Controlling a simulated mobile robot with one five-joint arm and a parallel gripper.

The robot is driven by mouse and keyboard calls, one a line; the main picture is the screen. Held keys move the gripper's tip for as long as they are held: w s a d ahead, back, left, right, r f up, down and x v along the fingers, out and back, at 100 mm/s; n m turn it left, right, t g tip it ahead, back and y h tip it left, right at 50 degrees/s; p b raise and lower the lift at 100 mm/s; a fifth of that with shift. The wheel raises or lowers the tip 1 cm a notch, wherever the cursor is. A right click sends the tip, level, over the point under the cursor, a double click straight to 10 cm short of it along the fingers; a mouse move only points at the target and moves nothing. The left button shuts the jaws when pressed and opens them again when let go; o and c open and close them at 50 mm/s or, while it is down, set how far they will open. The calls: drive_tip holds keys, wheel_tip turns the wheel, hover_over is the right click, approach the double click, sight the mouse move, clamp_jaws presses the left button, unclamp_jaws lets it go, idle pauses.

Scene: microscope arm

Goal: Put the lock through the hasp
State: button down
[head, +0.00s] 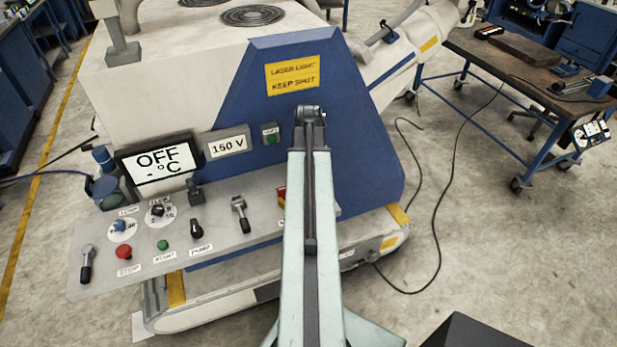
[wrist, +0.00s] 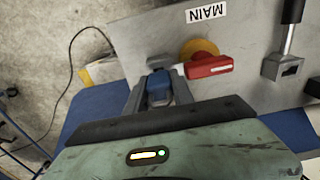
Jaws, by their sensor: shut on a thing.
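In the wrist view my gripper (wrist: 160,78) is shut on a small blue body, which looks like the lock (wrist: 158,90). A grey piece shows at its far end; I cannot tell whether it is the shackle. The red switch handle (wrist: 208,66) on a yellow disc lies just right of the fingertips, beside the MAIN label (wrist: 206,13). I cannot make out the hasp clearly, nor whether the lock touches the handle. In the head view my arm hides my gripper and the lock, and a bit of the red handle (head: 281,194) shows beside it.
The sloping grey panel (head: 220,245) carries knobs, levers and buttons left of my arm. A lever (wrist: 288,45) stands right of the red handle in the wrist view. The blue housing (head: 345,150) rises behind. Open floor with a black cable (head: 437,210) lies to the right.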

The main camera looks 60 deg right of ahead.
drive_tip(key=shift+f+b, duration=1)
drive_tip(key=shift+f, duration=0.15)
drive_tip(key=c, duration=1)
unclamp_jaws()
drive_tip(key=shift+r, duration=0.1)
wheel_tip(320, 180, up, 8)
drive_tip(key=p, duration=0.8)
